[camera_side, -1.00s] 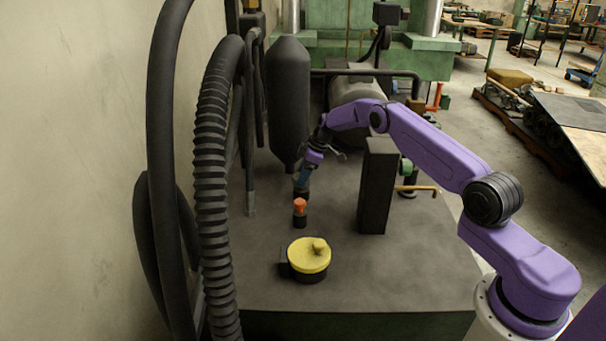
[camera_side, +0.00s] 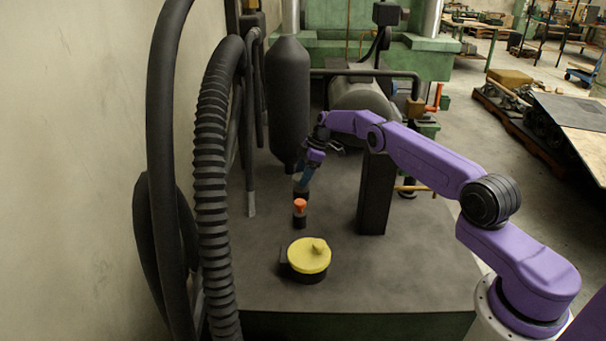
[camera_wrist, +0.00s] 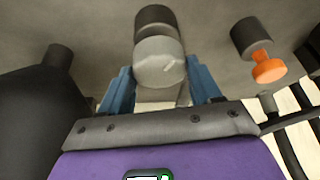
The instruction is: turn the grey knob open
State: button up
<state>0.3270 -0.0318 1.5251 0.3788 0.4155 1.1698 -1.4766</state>
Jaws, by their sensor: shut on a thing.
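The grey knob (camera_wrist: 158,62) sits on a black round base (camera_wrist: 155,20) and shows in the wrist view, with a short light mark on its face. My gripper (camera_wrist: 160,78) has one blue finger on each side of the knob and is shut on it. In the side view my gripper (camera_side: 303,180) points down behind the orange knob, and the grey knob is mostly hidden there.
An orange knob (camera_side: 300,204) on a black base stands close in front. A yellow-lidded round part (camera_side: 309,255) is nearer the front edge. A dark upright box (camera_side: 376,190) stands to the right, a black cylinder (camera_side: 289,100) behind, and ribbed hoses (camera_side: 212,180) to the left.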

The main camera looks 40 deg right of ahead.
dwell(0.7)
jog(key=o, duration=1.1)
jog(key=shift+c, duration=0.2)
jog(key=shift+d+r, duration=0.1)
jog(key=shift+r, duration=0.05)
jog(key=v, duration=1.7)
jog(key=shift+w+r, duration=0.1)
